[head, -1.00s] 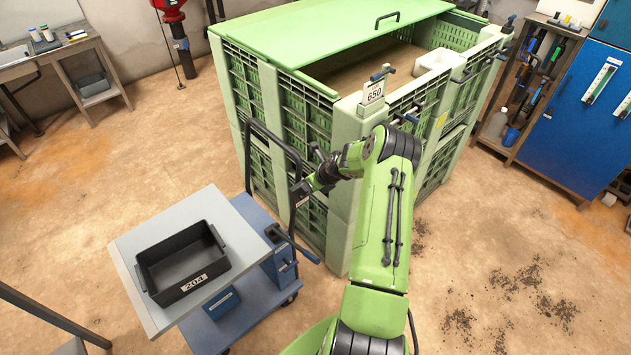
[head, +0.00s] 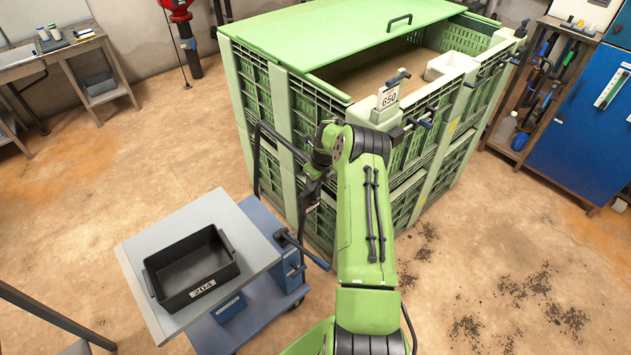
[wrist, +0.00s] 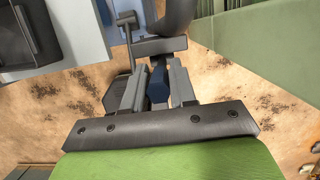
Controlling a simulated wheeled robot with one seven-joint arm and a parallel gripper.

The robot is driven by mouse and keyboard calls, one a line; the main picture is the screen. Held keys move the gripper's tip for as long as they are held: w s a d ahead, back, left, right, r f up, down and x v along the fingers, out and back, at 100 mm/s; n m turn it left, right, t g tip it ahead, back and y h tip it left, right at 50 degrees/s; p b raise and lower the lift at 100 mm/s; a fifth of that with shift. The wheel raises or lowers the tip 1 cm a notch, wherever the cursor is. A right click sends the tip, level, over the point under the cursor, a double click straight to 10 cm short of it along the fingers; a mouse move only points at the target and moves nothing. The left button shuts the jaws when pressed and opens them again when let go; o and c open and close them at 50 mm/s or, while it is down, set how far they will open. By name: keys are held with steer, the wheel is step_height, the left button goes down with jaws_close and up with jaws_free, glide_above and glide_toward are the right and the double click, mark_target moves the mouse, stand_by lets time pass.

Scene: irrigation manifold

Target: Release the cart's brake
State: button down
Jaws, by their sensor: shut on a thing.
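The blue cart (head: 225,330) stands at lower left with a black tubular push handle (head: 257,150) at its far side. My gripper (wrist: 157,88) is shut on a blue grip (wrist: 157,72). The grip joins a dark grey crosspiece (wrist: 160,46), close to a curved black tube in the wrist view. In the head view my gripper (head: 308,195) is small and partly hidden by my wrist, beside the push handle. A dark lever with a blue end (head: 318,262) sticks out from the cart lower down.
A black bin (head: 190,268) marked 204 sits on the cart's grey top (head: 145,250). A large green crate (head: 285,115) stands close behind my arm, with a sign 650 (head: 388,97) and several clamps. Floor is open at lower right.

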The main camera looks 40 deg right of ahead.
steer(key=c, duration=1)
jaws_free()
steer(key=shift+w, duration=0.1)
steer(key=b+v, duration=0.1)
steer(key=v, duration=1.4)
steer(key=shift+r, duration=0.35)
